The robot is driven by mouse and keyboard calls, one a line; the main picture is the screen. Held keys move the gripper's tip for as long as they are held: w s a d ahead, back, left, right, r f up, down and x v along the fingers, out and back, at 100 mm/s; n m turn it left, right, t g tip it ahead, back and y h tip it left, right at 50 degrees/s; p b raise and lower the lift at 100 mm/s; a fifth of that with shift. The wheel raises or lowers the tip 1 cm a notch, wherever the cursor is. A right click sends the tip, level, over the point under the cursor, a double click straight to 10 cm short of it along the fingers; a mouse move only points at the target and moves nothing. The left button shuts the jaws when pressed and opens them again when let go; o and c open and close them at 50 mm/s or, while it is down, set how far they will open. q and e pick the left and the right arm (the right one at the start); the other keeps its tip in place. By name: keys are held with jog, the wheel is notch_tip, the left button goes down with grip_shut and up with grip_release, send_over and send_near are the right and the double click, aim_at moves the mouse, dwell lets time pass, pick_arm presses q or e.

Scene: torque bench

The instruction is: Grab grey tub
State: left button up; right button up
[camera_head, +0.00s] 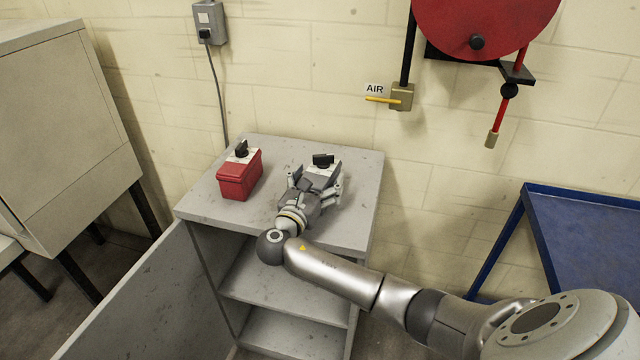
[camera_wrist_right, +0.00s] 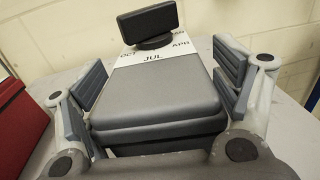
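The grey tub (camera_head: 318,178) stands at the back right of the cabinet top, with a white label strip and a black knob on its lid. In the right wrist view the tub (camera_wrist_right: 160,95) fills the middle, and the label reads OCT, JUL and APR. My right gripper (camera_head: 315,180) reaches in from the front with one finger on each side of the tub. In the wrist view its padded fingers (camera_wrist_right: 160,85) are spread and straddle the tub closely. I cannot tell whether either pad touches it. My left gripper is out of view.
A red tub (camera_head: 239,175) with a similar knob stands left of the grey one; its edge shows in the wrist view (camera_wrist_right: 20,125). The grey cabinet (camera_head: 350,223) has open shelves below its top. A blue table (camera_head: 590,235) stands at right; a wall lies behind.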

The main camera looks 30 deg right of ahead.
jog(key=c, duration=1)
jog(key=shift+r, duration=0.1)
jog(key=shift+c, duration=0.3)
